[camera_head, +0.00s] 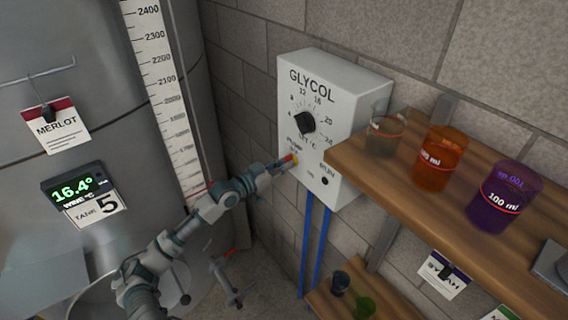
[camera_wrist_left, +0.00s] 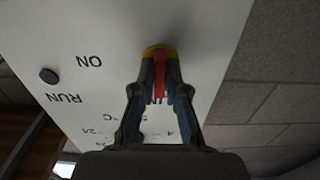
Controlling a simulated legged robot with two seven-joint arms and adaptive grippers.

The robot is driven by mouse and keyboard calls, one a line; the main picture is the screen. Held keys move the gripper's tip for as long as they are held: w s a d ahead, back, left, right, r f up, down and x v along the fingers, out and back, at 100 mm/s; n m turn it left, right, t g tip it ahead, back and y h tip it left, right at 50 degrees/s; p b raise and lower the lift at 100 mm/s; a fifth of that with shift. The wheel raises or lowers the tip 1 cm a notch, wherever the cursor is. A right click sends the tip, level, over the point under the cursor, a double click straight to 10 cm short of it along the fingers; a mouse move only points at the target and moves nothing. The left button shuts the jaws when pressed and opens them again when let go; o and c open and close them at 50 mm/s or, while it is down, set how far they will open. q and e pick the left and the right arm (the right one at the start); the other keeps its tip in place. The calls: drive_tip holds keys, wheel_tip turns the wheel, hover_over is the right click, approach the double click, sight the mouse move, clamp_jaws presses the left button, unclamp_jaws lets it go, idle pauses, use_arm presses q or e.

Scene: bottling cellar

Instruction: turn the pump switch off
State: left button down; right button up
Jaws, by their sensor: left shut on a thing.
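The white glycol control box (camera_head: 345,92) hangs on the block wall in the head view, with a black dial in its middle. The pump switch (camera_head: 293,159), with a red lever and yellow base, is low on its left side. My left gripper (camera_head: 287,163) reaches the switch from the left. In the left wrist view the two fingers of my left gripper (camera_wrist_left: 161,90) are shut on the red lever of the pump switch (camera_wrist_left: 160,62); its yellow base shows beyond the fingertips. The wording at the switch is partly hidden. My right gripper is not in view.
A wooden shelf (camera_head: 392,190) right of the box carries a clear, an orange and a purple beaker. Blue pipes (camera_head: 306,245) run below the box. A steel tank (camera_head: 90,110) with a scale stands at left.

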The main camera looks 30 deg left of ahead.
use_arm(q)
drive_tip(key=shift+f, duration=0.3)
drive_tip(key=c, duration=1.2)
unclamp_jaws()
drive_tip(key=shift+w+a, duration=0.1)
drive_tip(key=shift+a, duration=0.05)
drive_tip(key=shift+r, duration=0.1)
drive_tip(key=v, duration=1.2)
